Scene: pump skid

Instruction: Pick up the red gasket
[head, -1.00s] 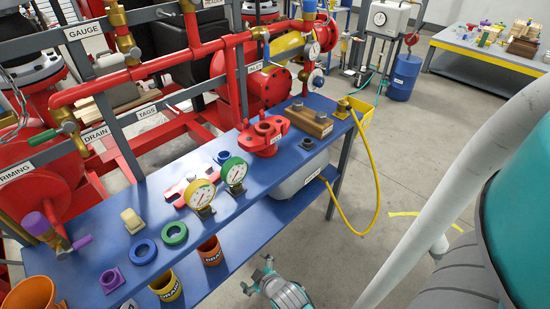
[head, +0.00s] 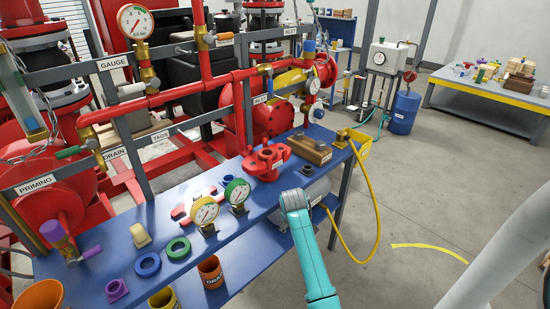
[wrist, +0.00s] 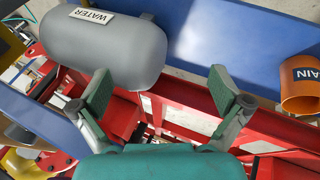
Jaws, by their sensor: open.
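I see no clear red ring-shaped gasket. A flat red piece (head: 180,212) lies on the blue bench top in the head view, partly hidden behind two dial gauges; I cannot tell whether it is the gasket. A blue ring (head: 147,264) and a green ring (head: 178,249) lie nearer on the same bench. My gripper (wrist: 160,94) is open and empty in the wrist view, its fingers wide apart. Beyond it are the grey WATER tank (wrist: 105,48) and red frame bars. In the head view my teal arm reaches the bench's front edge, and the gripper does not show.
The bench (head: 255,206) also carries a green gauge (head: 237,193), a yellow gauge (head: 205,211), a red flanged fitting (head: 266,162) and a brown block (head: 311,150). Red pipes stand behind. A yellow hose (head: 376,215) hangs at the right end. The floor right of it is open.

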